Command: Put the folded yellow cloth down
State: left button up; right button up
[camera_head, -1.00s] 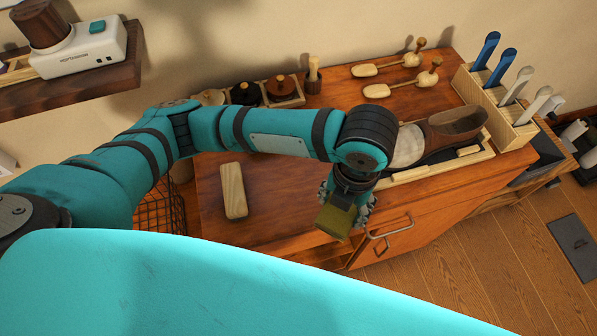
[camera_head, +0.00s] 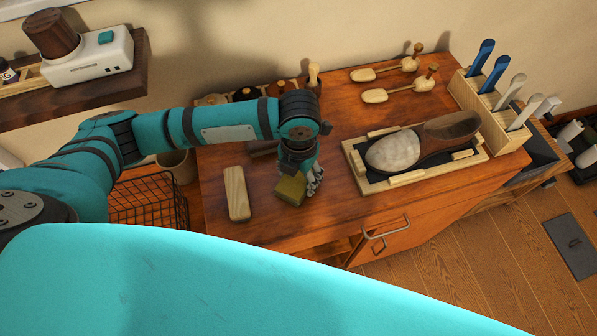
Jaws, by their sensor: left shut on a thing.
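The folded yellow cloth (camera_head: 291,190) is a small olive-yellow block. My left gripper (camera_head: 297,178) is shut on it and points down over the wooden cabinet top (camera_head: 335,215). The cloth is over or on the top, right of a pale wooden block (camera_head: 237,193); I cannot tell whether it touches the surface. The fingers are partly hidden by the wrist and cloth. My right gripper is not in view.
A shoe (camera_head: 425,143) lies in a wooden tray (camera_head: 370,187) to the right. Round-topped jars (camera_head: 245,94) are at the back. A wire basket (camera_head: 150,203) is at left. The front middle is clear.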

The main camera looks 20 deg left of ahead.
aim_at(299, 178)
pick_arm(q)
jog(key=shift+f, duration=0.1)
jog(key=o, duration=1)
jog(key=shift+c, duration=0.2)
notch_tip(299, 178, up, 12)
jog(key=b, duration=0.1)
jog(key=shift+d, duration=0.15)
